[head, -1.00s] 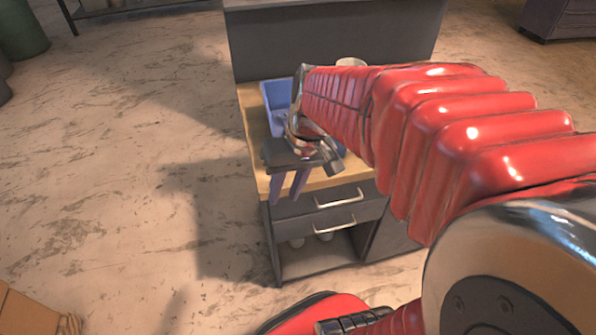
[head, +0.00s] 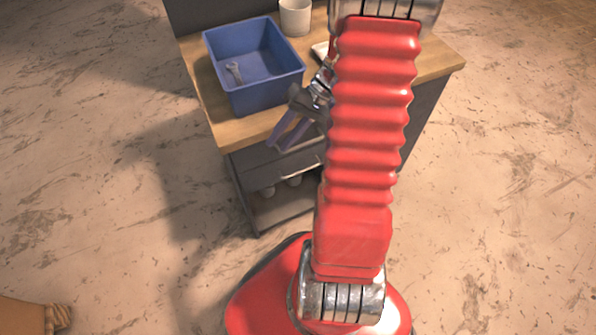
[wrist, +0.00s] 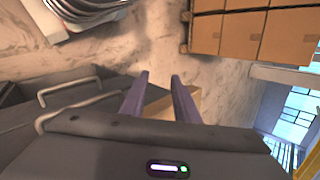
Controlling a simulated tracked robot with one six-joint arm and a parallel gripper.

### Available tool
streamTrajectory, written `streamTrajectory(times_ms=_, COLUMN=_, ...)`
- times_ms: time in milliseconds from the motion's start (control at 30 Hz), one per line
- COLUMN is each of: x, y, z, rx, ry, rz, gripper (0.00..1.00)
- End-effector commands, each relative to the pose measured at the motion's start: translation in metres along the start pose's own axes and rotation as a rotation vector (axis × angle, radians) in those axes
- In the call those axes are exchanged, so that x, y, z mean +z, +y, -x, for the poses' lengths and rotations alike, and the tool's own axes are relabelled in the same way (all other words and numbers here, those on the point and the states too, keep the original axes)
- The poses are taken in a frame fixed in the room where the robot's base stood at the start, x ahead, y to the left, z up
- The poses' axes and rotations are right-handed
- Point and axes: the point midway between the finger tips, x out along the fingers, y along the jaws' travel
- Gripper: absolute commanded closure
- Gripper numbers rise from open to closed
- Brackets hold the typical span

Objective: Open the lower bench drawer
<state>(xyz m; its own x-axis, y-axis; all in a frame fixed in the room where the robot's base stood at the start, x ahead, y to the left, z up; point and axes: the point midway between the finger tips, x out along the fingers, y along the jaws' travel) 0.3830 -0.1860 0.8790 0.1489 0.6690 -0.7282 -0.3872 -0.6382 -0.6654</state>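The bench (head: 215,130) has a wooden top and dark drawers in its front. The lower bench drawer looks shut; its bar handle (head: 300,172) shows just left of my red arm in the head view. The upper drawer's handle is hidden there. My gripper (head: 282,146) is open and empty, with its two purple fingers pointing down at the bench's front edge, above and left of that handle. In the wrist view, the fingers (wrist: 158,80) are spread with nothing between them. Two bar handles (wrist: 70,84) lie left of the fingers, apart from them.
A blue bin (head: 262,92) with a small wrench inside stands on the bench top, beside a white cup (head: 295,17). An open shelf (head: 275,212) below the drawers holds pale items. Cardboard boxes (wrist: 255,33) show in the wrist view. Floor left of the bench is clear.

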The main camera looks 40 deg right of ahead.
Motion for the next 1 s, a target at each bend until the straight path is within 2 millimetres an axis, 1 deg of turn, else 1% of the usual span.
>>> streamTrajectory(times_ms=33, x=-0.004, y=0.014, z=-0.002, rx=-0.034, ry=0.006, rz=-0.021, gripper=0.72)
streamTrajectory(times_ms=233, x=-0.016, y=0.057, z=-0.007, rx=-0.164, ry=0.049, rz=-0.074, gripper=0.72)
streamTrajectory(times_ms=500, x=-0.026, y=0.118, z=-0.016, rx=-0.335, ry=0.138, rz=-0.138, gripper=0.72)
streamTrajectory(times_ms=767, x=-0.029, y=0.173, z=-0.028, rx=-0.476, ry=0.246, rz=-0.187, gripper=0.72)
streamTrajectory(times_ms=1000, x=-0.025, y=0.226, z=-0.043, rx=-0.600, ry=0.372, rz=-0.234, gripper=0.72)
